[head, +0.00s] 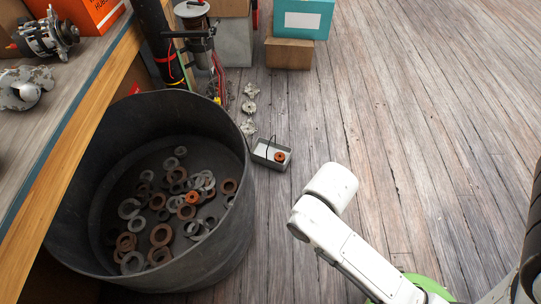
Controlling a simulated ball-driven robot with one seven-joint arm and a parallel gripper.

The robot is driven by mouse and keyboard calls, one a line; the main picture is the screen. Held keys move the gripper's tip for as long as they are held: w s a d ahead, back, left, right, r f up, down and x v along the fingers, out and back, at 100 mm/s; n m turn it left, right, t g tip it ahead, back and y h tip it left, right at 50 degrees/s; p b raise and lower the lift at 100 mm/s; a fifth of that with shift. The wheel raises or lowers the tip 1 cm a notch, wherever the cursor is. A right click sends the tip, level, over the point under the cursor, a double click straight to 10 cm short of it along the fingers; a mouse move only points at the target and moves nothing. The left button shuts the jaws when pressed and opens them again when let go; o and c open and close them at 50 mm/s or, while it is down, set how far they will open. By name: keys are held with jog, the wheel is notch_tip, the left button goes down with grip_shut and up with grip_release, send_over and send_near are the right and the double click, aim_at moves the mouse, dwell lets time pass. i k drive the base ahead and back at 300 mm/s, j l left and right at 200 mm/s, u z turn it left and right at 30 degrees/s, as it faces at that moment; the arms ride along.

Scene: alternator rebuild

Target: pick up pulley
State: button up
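A small orange-red ring-like part (192,198), which looks like a pulley, lies among grey and rusty rings in the big dark round bin (232,243). A similar orange-brown round part (280,157) sits in a small grey tray (262,161) on the floor, right of the bin. I cannot tell for sure which of the two is the pulley. White links of my arm show at the lower right, apart from the bin and tray. My gripper's fingers are not seen.
A wooden workbench (62,128) with alternator parts (45,37) borders the bin on the left. Boxes (289,53) stand at the back. Several small metal parts (249,107) lie on the floor behind the tray. The plank floor (420,110) on the right is clear.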

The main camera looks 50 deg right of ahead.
aim_at(280, 157)
jog(key=i+l+z, duration=0.1)
jog(key=i+z, duration=0.7)
jog(key=i+j+z, duration=0.2)
jog(key=i+z, duration=0.2)
